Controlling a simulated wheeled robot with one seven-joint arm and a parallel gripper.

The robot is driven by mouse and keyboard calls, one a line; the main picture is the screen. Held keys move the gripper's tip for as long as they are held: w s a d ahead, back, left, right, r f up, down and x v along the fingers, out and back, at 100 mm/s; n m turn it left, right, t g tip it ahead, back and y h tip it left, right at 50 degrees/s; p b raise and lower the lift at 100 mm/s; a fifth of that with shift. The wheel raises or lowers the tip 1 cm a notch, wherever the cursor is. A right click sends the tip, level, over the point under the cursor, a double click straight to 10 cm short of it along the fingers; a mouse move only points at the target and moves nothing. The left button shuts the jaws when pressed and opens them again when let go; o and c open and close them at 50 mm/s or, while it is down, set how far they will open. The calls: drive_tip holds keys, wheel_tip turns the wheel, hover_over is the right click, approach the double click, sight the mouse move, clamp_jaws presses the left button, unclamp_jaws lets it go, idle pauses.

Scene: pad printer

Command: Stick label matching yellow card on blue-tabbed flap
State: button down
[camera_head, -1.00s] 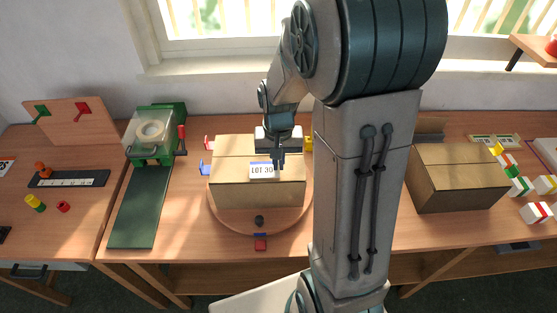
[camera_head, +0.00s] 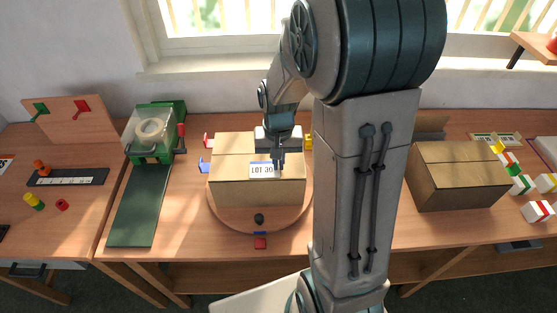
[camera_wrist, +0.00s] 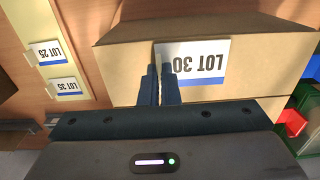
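A closed cardboard box (camera_head: 232,188) sits on the round wooden turntable (camera_head: 228,222). A white LOT 30 label (camera_head: 261,170) with a blue edge is over the near part of its top; it also shows in the wrist view (camera_wrist: 205,62). My gripper (camera_head: 279,160) is above the box at the label's right end. In the wrist view its fingers (camera_wrist: 161,75) are close together at the label's edge and seem shut on it. Whether the label touches the cardboard is unclear. A blue tab (camera_head: 204,167) stands left of the box. I cannot identify the yellow card with certainty.
A red tab (camera_head: 208,140) and a yellow tab (camera_head: 309,141) flank the box. A green machine (camera_head: 152,135) stands at left. A second box (camera_head: 458,185) is at right, beside small striped blocks (camera_head: 538,211). LOT 25 (camera_wrist: 45,53) and LOT 35 (camera_wrist: 62,87) labels lie on a holder.

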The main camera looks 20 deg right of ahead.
idle(0.4)
drive_tip(key=c, duration=1.6)
unclamp_jaws()
drive_tip(key=shift+f, duration=0.1)
drive_tip(key=shift+r+p, duration=2.1)
drive_tip(key=shift+r, duration=0.95)
drive_tip(key=shift+r, duration=0.1)
